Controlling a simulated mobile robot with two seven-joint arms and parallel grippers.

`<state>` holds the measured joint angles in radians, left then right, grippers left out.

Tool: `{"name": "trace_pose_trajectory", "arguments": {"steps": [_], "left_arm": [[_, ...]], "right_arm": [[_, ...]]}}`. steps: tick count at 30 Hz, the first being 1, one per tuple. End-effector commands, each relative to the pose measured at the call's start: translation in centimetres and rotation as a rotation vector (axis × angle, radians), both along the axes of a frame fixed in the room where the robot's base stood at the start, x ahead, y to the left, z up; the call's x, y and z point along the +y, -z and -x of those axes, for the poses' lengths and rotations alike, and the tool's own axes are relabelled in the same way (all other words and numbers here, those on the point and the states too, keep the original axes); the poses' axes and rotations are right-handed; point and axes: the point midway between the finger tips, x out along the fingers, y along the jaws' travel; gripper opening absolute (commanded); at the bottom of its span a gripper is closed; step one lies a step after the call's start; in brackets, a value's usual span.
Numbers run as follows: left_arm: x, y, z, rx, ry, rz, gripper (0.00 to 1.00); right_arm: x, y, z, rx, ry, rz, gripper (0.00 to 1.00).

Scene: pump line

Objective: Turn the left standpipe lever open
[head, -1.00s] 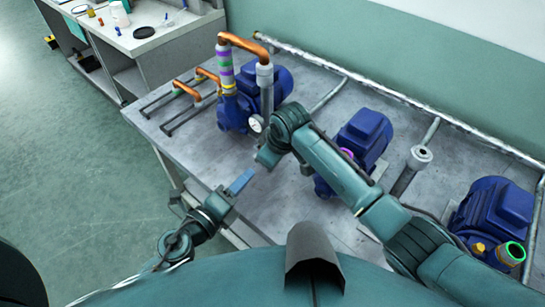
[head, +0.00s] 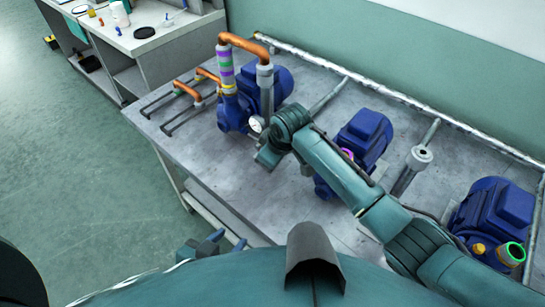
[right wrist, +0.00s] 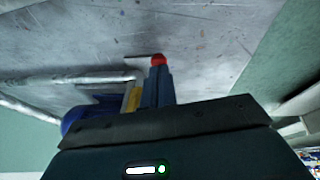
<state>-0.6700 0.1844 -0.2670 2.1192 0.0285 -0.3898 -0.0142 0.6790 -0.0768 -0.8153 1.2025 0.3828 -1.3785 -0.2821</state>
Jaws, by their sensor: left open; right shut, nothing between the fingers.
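The left pump's grey upright pipe (head: 265,78), which I take for the left standpipe, stands beside the left blue pump under an orange bent pipe. I cannot make out its lever in the head view. My left gripper (head: 228,240) is open and empty, low at the table's front edge, well away from the pipe. My right arm reaches over the table near the left pump; its fingers are hidden in the head view. In the right wrist view my right gripper (right wrist: 158,85) is shut. A small red piece (right wrist: 158,60) shows at its tip; I cannot tell whether they touch.
Left (head: 232,112), middle (head: 366,135) and right (head: 494,208) blue pumps stand along the grey table (head: 210,160). A white gauge (head: 256,124) is close to my right wrist. The front left tabletop is clear.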

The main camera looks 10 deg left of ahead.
Motion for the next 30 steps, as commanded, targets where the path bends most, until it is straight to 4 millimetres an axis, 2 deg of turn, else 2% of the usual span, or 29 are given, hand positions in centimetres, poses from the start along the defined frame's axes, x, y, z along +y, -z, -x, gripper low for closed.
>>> {"name": "trace_pose_trajectory", "arguments": {"steps": [11, 25, 30], "left_arm": [[0.1, -0.1, 0.0, 0.005, -0.004, 0.001, 0.41], [-0.2, 1.2, -0.1, -0.003, -0.005, 0.030, 0.41], [-0.3, 1.3, -0.1, -0.003, -0.008, 0.039, 0.41]], "right_arm": [[-0.2, 0.8, 0.1, -0.061, 0.002, -0.095, 0.00], [0.3, 3.4, -0.3, -0.290, 0.003, -0.435, 0.00], [0.8, 3.6, -0.6, -0.296, 0.000, -0.441, 0.00]]}}
